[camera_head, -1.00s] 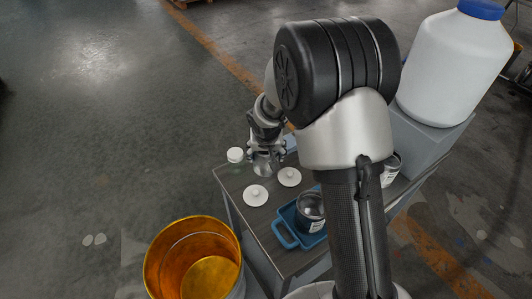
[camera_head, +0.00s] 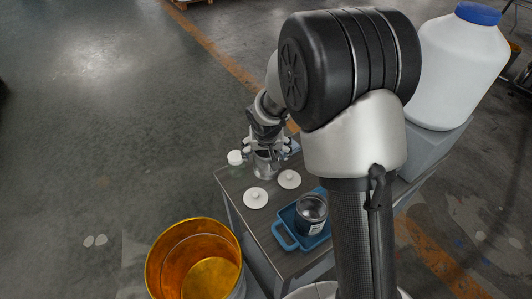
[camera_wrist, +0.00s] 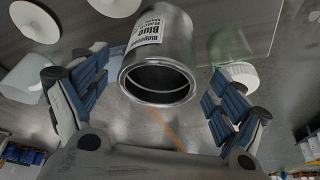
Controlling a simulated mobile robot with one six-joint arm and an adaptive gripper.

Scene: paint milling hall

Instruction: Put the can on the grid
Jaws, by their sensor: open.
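A metal can (camera_wrist: 160,62) with a white label reading "Blue" stands out between the fingers in the wrist view, its dark open mouth facing the camera. My gripper (camera_wrist: 155,100) is open, with blue-padded fingers on both sides of the can and visible gaps beside it. In the head view my gripper (camera_head: 268,150) is at the far left end of the table, over the can (camera_head: 265,167), which it partly hides. I cannot make out a grid in either view.
A second can (camera_head: 311,208) stands in a blue tray (camera_head: 282,236) on the table. Two white lids (camera_head: 255,197) (camera_head: 289,179) lie nearby. A white-capped jar (camera_head: 235,158) is left of the gripper. An orange-lined bucket (camera_head: 163,262) stands on the floor; a large white jug (camera_head: 455,70) is behind.

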